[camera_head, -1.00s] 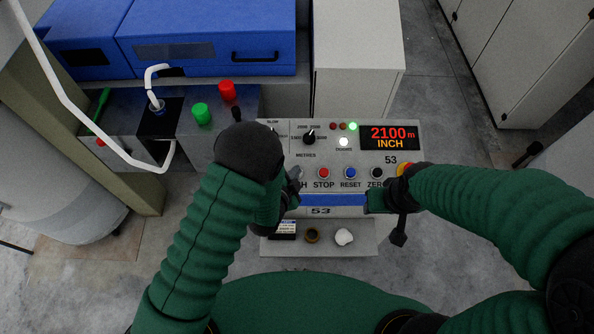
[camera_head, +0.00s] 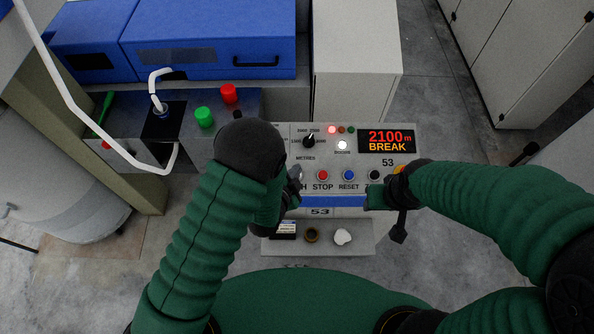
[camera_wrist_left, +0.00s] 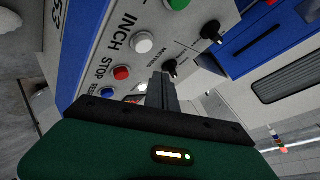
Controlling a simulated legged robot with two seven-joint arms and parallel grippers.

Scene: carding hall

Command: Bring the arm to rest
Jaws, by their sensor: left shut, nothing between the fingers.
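My left gripper (camera_head: 294,182) is over the left part of the grey control panel (camera_head: 300,157), covering part of its button row. In the left wrist view its grey fingers (camera_wrist_left: 161,92) are together and empty. Their tips appear near the black METRES knob (camera_wrist_left: 169,67), apart from the white INCH button (camera_wrist_left: 142,43); contact cannot be told. The red STOP button (camera_wrist_left: 122,73) lies to their left. My right gripper (camera_head: 377,198) is at the panel's lower right, largely hidden by its own arm; its fingers cannot be made out clearly.
The display (camera_head: 387,141) reads 2100 m BREAK, with a red lamp (camera_head: 332,130) lit. Blue machine covers (camera_head: 210,40) stand behind. Grey cabinets (camera_head: 525,60) stand right, with open floor before them.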

